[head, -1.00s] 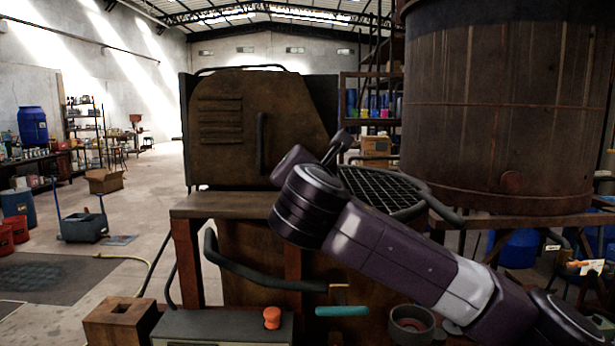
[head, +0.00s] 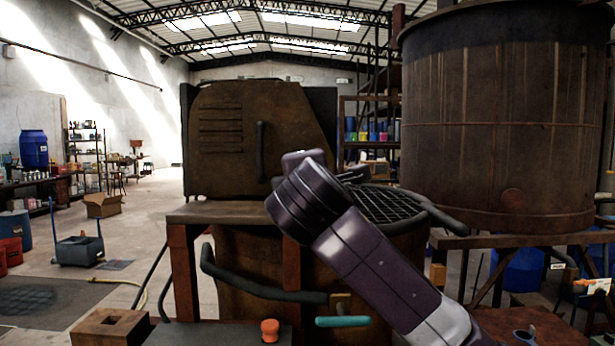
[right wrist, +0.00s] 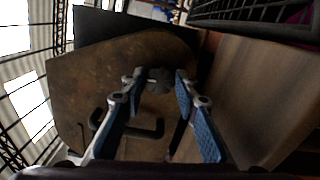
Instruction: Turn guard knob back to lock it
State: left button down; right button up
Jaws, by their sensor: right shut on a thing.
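My right gripper (right wrist: 158,83) has its two blue-padded fingers shut on a dark round knob (right wrist: 158,80), seen between the fingertips in the right wrist view. Behind the knob is the rusty brown panel with a dark bar handle (right wrist: 150,132). In the head view the panel (head: 225,150) stands upright, with slots and its handle (head: 260,150). My purple right wrist hides the knob and the fingers there. The black grid (head: 385,205) lies over the vat, just right of my wrist. My left gripper is out of view.
A large brown tank (head: 500,120) stands at the right, close to my arm. A curved dark pipe (head: 255,287), a teal handle (head: 343,321) and an orange knob (head: 270,331) are in front. The floor at left is mostly open.

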dwell(0.5)
jog(key=o, duration=1.1)
jog(key=shift+o, duration=0.2)
jog(key=shift+s, duration=0.1)
jog(key=s, duration=1.1)
jog(key=shift+s, duration=0.4)
